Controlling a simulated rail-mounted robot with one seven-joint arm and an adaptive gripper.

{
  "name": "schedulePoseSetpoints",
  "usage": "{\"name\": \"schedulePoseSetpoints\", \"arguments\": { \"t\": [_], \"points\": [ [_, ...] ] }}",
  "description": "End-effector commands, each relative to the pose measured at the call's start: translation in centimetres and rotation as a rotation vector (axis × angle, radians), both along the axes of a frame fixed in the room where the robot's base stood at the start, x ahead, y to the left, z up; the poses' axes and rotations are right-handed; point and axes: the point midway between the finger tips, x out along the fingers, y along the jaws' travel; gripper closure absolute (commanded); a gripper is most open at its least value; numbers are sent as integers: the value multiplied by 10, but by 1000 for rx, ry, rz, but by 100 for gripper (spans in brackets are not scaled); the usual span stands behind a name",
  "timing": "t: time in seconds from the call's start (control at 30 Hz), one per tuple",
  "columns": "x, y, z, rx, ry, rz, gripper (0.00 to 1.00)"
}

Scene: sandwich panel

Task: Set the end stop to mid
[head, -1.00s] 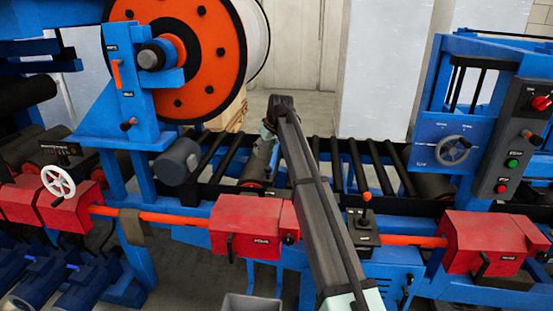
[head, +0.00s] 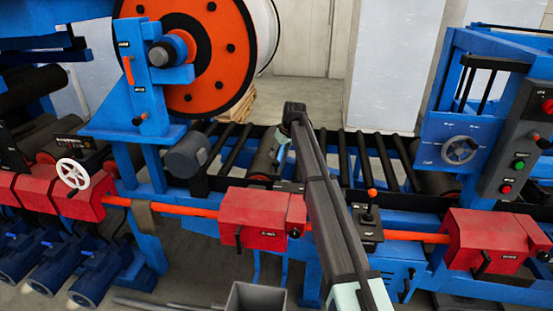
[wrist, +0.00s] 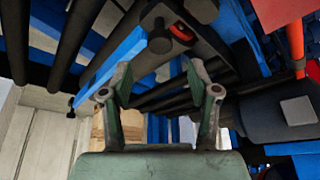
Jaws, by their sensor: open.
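My gripper (wrist: 158,74) is open and empty in the wrist view, its two fingers well apart. Beyond the fingertips is a dark grey bar with a round black knob (wrist: 160,41) and a small red part (wrist: 181,32). I cannot tell for certain that this is the end stop, and no mid mark is readable. The fingers appear apart from the knob. In the head view my gripper (head: 281,148) is small and partly hidden by my arm, above the roller conveyor (head: 367,160).
Red boxes (head: 253,213) on an orange rail (head: 180,208) run along the front. A small lever with an orange knob (head: 371,192) stands right of my arm. An orange reel (head: 190,55) is at the back left, and a control panel (head: 520,150) at the right.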

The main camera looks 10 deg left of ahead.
Motion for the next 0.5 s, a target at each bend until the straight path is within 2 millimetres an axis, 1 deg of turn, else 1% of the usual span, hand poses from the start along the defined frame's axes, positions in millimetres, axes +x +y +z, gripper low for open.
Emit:
{"name": "schedulePoseSetpoints", "arguments": {
  "t": [0.2,0.4,0.5],
  "points": [
    [12,10,-35,0,1,0,39],
    [18,16,-56,0,0,0,39],
    [19,17,-60,0,0,0,39]
  ]
}}
